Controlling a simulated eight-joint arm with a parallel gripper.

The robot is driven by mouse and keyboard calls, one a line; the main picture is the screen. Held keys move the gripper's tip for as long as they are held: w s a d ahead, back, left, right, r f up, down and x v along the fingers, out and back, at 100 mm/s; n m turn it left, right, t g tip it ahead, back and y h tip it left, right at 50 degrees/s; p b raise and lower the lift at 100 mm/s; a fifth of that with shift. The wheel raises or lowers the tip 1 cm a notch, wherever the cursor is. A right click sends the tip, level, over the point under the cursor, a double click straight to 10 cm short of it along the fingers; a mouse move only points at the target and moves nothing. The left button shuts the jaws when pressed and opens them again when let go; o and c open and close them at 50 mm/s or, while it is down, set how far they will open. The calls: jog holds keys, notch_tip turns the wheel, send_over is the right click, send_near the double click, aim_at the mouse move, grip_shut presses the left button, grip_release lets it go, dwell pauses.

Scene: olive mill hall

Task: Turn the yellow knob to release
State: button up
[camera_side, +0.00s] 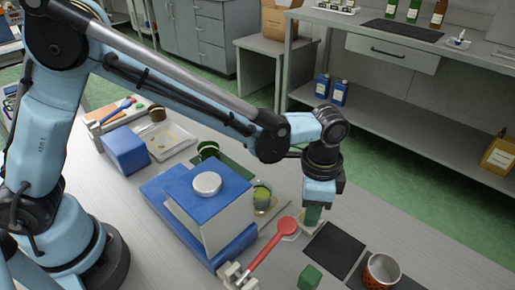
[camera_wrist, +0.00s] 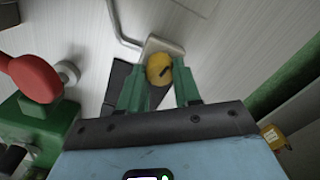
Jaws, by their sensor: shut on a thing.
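The yellow knob (camera_wrist: 158,67) shows in the wrist view, round with a dark mark across its face, on a pale plate (camera_wrist: 163,44). My gripper (camera_wrist: 160,76) has its two green fingers on either side of the knob, shut on it. In the side view my gripper (camera_side: 312,222) points down over a small pale base right of the red lever. There the knob is hidden by the fingers.
A red round-ended lever (camera_side: 287,226) stands close left of my gripper, beside a blue and white machine (camera_side: 210,215). A glass of green liquid (camera_side: 262,197) is behind it.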

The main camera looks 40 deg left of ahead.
jog(key=shift+n, duration=1)
jog(key=o, duration=1.1)
jog(key=shift+c, duration=0.2)
notch_tip(320, 180, up, 12)
